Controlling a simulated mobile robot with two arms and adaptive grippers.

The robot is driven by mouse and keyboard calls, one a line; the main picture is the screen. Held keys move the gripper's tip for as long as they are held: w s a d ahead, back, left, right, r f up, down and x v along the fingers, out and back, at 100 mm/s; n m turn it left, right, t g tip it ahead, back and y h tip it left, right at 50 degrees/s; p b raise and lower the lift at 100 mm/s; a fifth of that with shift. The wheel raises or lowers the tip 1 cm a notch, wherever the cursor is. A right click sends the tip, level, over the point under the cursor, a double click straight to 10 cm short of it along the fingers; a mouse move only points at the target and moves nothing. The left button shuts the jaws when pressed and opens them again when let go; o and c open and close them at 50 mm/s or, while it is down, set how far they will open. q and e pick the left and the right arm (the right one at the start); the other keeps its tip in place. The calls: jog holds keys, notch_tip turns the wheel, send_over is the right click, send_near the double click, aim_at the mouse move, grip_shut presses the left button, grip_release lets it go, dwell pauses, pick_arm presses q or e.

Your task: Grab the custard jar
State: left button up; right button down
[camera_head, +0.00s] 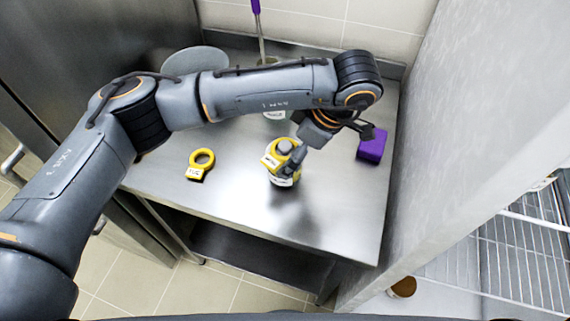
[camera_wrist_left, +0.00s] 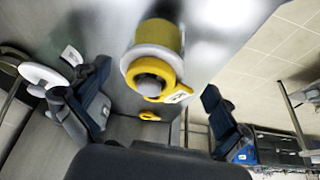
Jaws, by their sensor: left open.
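A jar (camera_head: 285,178) with a pale body, a grey lid and a yellow ring with a white tag around its neck stands upright on the steel table. I cannot read its tag, so I cannot confirm that it is the custard jar. My left gripper (camera_head: 320,146) is open just above and beside it, one finger near its lid. In the left wrist view the jar (camera_wrist_left: 155,58) shows lid-on, between the directions of the two spread fingers of my left gripper (camera_wrist_left: 155,82). I see no grip on it. My right gripper is not in view.
A loose yellow ring with a tag (camera_head: 201,163) lies left of the jar. A purple block (camera_head: 372,146) is at the right near the wall. Behind my arm stand a partly hidden container (camera_head: 275,115), a purple-handled utensil (camera_head: 259,25) and a grey round thing (camera_head: 194,61). The table front is clear.

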pick_arm(q)
jog(key=shift+w+a+f, duration=0.15)
jog(key=shift+a+f, duration=0.05)
jog(key=shift+f, duration=0.45)
jog(key=shift+w+f, duration=0.1)
jog(key=shift+f, duration=0.15)
jog(key=shift+p+x, duration=0.75)
jog(key=shift+x, duration=1.65)
jog(key=shift+w+f, duration=0.25)
jog(key=shift+c, duration=0.8)
jog(key=c, duration=1.7)
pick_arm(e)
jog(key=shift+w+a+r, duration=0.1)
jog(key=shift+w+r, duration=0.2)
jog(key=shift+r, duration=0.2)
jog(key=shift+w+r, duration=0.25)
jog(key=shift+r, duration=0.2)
